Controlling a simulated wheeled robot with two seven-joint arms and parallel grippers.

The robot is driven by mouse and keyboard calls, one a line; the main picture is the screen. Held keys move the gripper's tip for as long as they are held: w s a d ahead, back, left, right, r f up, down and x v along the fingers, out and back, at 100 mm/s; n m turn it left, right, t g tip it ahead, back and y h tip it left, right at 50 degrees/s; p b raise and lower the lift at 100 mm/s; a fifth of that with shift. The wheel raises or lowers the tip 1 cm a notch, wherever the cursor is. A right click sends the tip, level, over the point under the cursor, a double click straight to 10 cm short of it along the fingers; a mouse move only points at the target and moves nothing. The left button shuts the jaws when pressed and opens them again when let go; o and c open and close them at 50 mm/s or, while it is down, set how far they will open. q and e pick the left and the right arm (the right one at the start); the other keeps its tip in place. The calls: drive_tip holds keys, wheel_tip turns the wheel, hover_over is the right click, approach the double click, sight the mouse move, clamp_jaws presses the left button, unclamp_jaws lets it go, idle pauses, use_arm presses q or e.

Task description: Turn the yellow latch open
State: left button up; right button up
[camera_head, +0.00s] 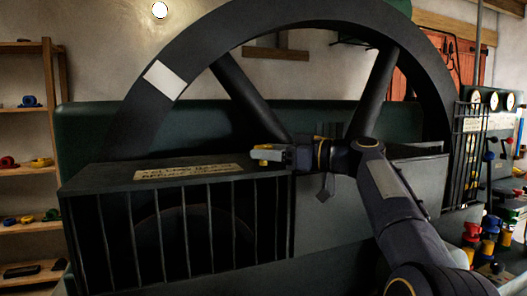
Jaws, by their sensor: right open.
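The yellow latch (262,147) is a small yellow piece at the top right corner of a dark barred guard box (120,181), beside a cream label plate (188,172). My right gripper (268,155) reaches in from the right and is at the latch, its fingers open and pointing left. The fingers cover much of the latch, so its angle is hard to tell. I cannot tell whether the fingers touch it. My left gripper is not in view.
A large dark flywheel (135,115) with a white patch (164,79) rises behind the guard. Wooden shelves (22,171) with small coloured parts stand at left. Gauges (490,100), a barred panel (467,140) and coloured valves (490,224) are at right.

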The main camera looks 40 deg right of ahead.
drive_tip(key=v, duration=0.6)
drive_tip(key=shift+s, duration=0.1)
idle(0.4)
